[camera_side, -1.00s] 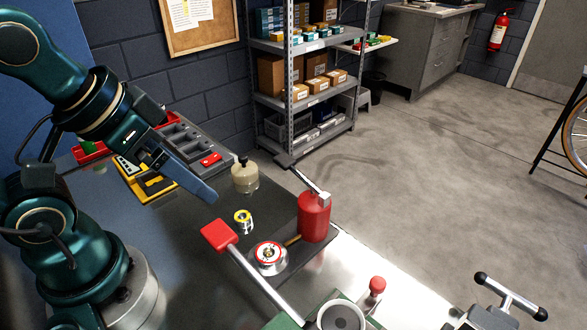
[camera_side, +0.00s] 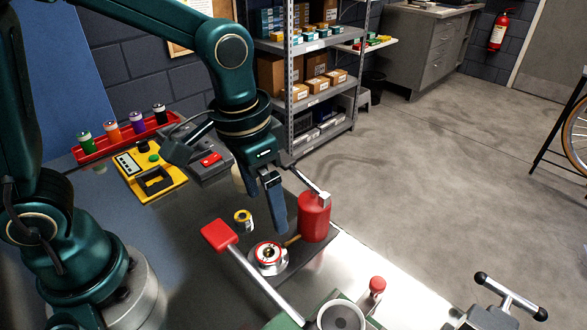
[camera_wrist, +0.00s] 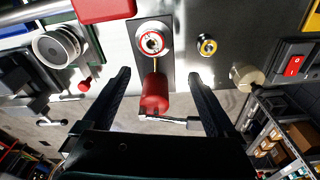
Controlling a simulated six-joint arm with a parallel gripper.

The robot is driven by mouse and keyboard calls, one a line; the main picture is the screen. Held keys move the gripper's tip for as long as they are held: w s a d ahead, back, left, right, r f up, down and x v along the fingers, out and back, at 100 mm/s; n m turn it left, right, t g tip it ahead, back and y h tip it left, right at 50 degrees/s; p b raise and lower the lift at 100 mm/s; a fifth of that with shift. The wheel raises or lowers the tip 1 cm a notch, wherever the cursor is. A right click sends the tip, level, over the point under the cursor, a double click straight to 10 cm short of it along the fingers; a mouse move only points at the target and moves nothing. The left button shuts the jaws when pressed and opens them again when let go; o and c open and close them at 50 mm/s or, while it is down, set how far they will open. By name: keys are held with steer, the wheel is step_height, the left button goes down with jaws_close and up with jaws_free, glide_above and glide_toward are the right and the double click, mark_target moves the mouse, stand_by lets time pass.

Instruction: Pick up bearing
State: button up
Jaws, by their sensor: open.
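Two small ring-shaped parts are on the bench, and I cannot tell for sure which is the bearing. One is a red-rimmed ring (camera_side: 268,253) with a metal centre, on a round silver base; it shows in the wrist view (camera_wrist: 152,42). The other is a smaller yellow-rimmed ring (camera_side: 243,217), standing apart behind it; it also shows in the wrist view (camera_wrist: 207,46). My gripper (camera_side: 275,222) points down above the bench, near the red-rimmed ring and the red cylinder. In the wrist view its fingers (camera_wrist: 159,76) are wide apart, with no object visibly held.
A red cylinder with a metal lever (camera_side: 313,218) stands beside the red-rimmed ring. A red-padded lever (camera_side: 217,235) extends in front. A red switch box (camera_side: 210,160), yellow tray (camera_side: 155,186) and red rack with several coloured cylinders (camera_side: 90,156) lie farther back.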

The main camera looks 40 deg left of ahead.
steer(key=g, duration=0.1)
glide_above(269, 245)
steer(key=s+d, duration=0.1)
steer(key=shift+m, duration=0.4)
step_height(269, 245, down, 4)
steer(key=shift+f, duration=2.35)
jaws_close()
steer(key=shift+r, duration=0.15)
